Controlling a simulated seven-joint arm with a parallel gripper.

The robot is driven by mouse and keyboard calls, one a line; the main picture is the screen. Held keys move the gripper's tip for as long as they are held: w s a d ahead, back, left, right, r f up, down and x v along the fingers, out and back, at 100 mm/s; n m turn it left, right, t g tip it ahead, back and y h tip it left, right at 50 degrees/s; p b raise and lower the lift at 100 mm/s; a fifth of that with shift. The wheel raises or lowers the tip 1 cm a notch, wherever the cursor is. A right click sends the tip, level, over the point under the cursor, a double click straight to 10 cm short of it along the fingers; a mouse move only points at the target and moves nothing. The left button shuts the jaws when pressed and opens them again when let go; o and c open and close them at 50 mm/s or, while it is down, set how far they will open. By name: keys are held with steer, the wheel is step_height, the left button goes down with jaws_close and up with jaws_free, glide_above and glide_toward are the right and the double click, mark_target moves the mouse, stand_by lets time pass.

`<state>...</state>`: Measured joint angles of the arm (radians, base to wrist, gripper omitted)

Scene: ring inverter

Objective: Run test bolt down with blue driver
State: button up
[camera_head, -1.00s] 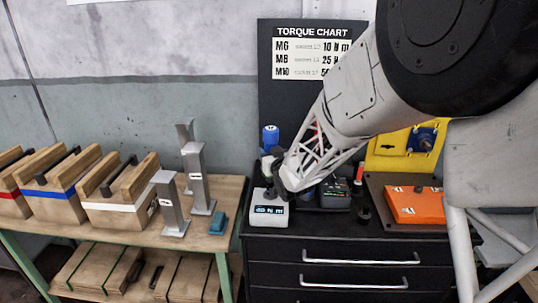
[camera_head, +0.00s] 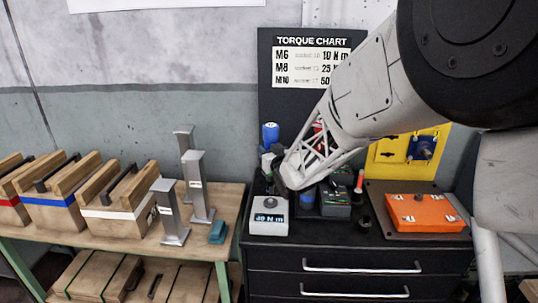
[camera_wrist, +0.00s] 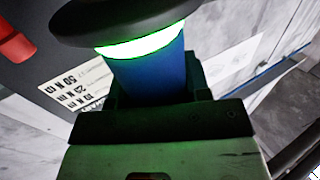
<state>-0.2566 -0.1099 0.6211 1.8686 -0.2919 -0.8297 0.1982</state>
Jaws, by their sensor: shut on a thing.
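My gripper (camera_head: 277,172) is at the left end of the black cabinet top, near the torque tester. In the wrist view the jaws are shut on the blue driver (camera_wrist: 150,80), which has a glowing green ring and a black end. A blue cylinder (camera_head: 271,134) just above my gripper in the head view appears to be this driver. The grey tester box (camera_head: 262,228) with a lit "N m" display stands below my gripper. A round grey test bolt (camera_head: 269,202) shows on its top. I cannot tell whether the driver touches the bolt; the contact is not clear.
Dark tools (camera_head: 335,198) stand right of my gripper, close to it. An orange case (camera_head: 428,213) lies farther right, with a yellow panel (camera_head: 385,160) behind. The torque chart (camera_head: 296,68) stands at the back. Wooden crates (camera_head: 125,205) and grey metal stands (camera_head: 198,190) are on the left bench.

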steer(key=shift+r, duration=0.45)
steer(key=shift+d, duration=0.1)
stand_by(0.4)
